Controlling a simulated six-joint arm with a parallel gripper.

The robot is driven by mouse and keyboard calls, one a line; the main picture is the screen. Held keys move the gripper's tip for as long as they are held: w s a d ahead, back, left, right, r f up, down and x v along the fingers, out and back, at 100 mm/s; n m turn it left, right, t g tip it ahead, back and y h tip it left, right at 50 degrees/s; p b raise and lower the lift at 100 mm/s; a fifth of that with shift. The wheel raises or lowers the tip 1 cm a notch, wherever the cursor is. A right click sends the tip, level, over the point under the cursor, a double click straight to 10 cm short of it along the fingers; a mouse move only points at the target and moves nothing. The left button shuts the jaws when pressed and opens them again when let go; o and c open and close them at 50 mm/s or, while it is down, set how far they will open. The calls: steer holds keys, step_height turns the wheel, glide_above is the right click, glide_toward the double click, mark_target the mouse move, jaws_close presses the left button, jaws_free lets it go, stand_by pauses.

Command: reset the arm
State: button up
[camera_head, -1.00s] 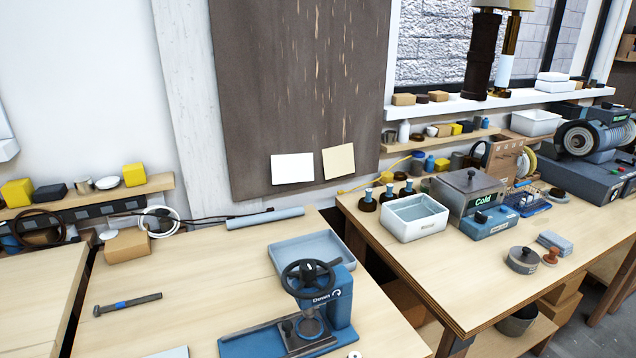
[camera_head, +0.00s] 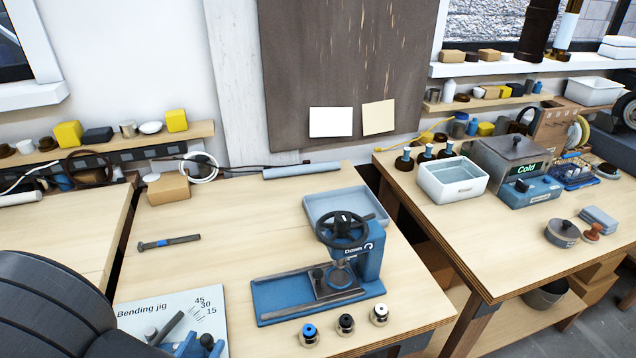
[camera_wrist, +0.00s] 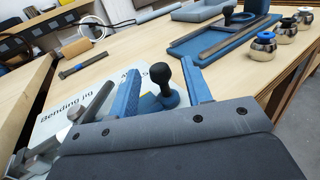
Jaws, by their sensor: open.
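My gripper (camera_wrist: 160,66) is open in the wrist view, with two blue fingers spread apart. A black-knobbed post (camera_wrist: 166,88) shows between the fingers; I cannot tell its exact distance from them. It belongs with the bending jig, whose white plate (camera_head: 150,310) lies at the front left of the middle bench and also shows in the wrist view (camera_wrist: 62,112). Nothing is seen held. My dark arm covers the lower left of the head view and hides part of the jig.
A blue press (camera_head: 365,265) with a black handwheel stands right of the jig, before a grey-blue tray (camera_head: 318,208). Several small knobbed pots, one of them blue-topped (camera_head: 309,336), line the front. A hammer-like tool (camera_head: 168,242) lies behind the jig. Bench wood (camera_head: 240,225) between is clear.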

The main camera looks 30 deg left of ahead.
mark_target(207, 333)
steer(key=shift+x, duration=1.2)
steer(key=shift+s, duration=0.1)
steer(key=v, duration=1.7)
steer(key=x, duration=1.9)
steer(key=shift+a, duration=0.3)
steer(key=shift+w+a+n+g+y, duration=0.25)
steer(key=shift+n+y, duration=0.2)
steer(key=shift+y, duration=0.2)
steer(key=shift+w+a+n+g+y, duration=0.15)
steer(key=shift+w+a+n+y, duration=0.1)
steer(key=shift+n+y, duration=0.3)
